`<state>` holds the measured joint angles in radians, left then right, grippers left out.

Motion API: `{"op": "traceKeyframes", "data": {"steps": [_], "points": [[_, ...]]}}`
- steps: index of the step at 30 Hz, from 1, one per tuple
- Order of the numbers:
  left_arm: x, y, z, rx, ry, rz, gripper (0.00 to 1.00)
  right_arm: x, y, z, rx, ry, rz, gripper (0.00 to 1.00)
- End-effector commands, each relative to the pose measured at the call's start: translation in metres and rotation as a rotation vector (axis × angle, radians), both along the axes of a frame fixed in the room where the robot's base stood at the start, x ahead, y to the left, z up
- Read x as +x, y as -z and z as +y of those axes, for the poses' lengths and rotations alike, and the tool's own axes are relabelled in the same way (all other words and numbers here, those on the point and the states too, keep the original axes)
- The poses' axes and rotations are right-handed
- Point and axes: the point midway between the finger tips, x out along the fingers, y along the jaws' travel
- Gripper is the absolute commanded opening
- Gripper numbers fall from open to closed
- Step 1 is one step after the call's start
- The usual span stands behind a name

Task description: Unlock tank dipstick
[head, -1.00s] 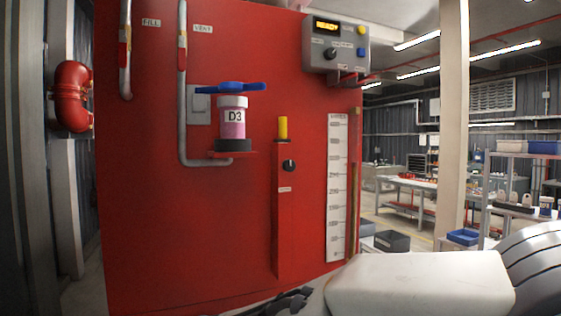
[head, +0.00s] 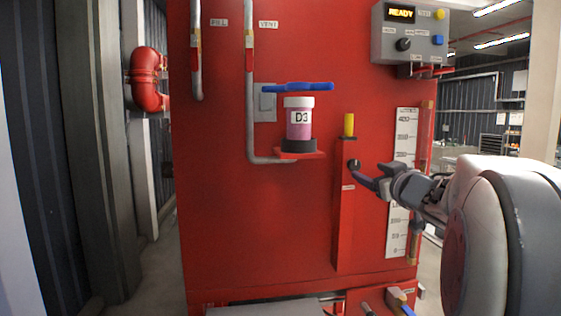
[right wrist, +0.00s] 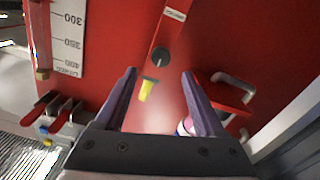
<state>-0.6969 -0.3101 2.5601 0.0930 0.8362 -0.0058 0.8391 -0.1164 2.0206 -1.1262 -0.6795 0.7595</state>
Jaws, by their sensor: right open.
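The tank dipstick has a yellow handle (head: 349,125) on top of a narrow red upright housing (head: 344,215) on the red tank's front. A round black knob (head: 354,165) sits on this housing, below the handle. My right gripper (head: 369,173) is open and empty, in front of the tank and just right of the knob in the head view. In the right wrist view, tilted and upside down, the knob (right wrist: 161,57) and the yellow handle (right wrist: 147,90) appear between the two fingers, with no visible contact. My left gripper is not in view.
A pink jar labelled D3 (head: 299,125), with a blue handle above it, stands on a red bracket left of the dipstick. A level scale (head: 402,190) is to the right. A grey control box (head: 411,35) reading READY is at the upper right. Pipes run down the left.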

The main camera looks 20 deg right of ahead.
Motion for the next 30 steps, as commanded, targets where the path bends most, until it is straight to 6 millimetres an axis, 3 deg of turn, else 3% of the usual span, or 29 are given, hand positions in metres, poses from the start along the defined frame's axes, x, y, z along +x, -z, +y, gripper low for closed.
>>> {"op": "traceKeyframes", "data": {"steps": [6, 12, 18, 26, 30], "points": [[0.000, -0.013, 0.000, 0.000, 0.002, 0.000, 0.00, 0.043, -0.001, -0.008, 0.002, -0.005, 0.002, 0.71], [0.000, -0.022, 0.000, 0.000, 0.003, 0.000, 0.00, 0.073, -0.001, -0.016, 0.002, -0.002, 0.001, 0.71], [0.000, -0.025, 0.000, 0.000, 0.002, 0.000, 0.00, 0.086, 0.000, -0.020, 0.001, 0.000, 0.001, 0.71], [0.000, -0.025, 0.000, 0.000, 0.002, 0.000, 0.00, 0.087, 0.001, -0.020, 0.000, 0.000, 0.001, 0.71], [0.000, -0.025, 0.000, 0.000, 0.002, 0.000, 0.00, 0.086, 0.001, -0.020, 0.000, 0.000, 0.001, 0.21]]}}
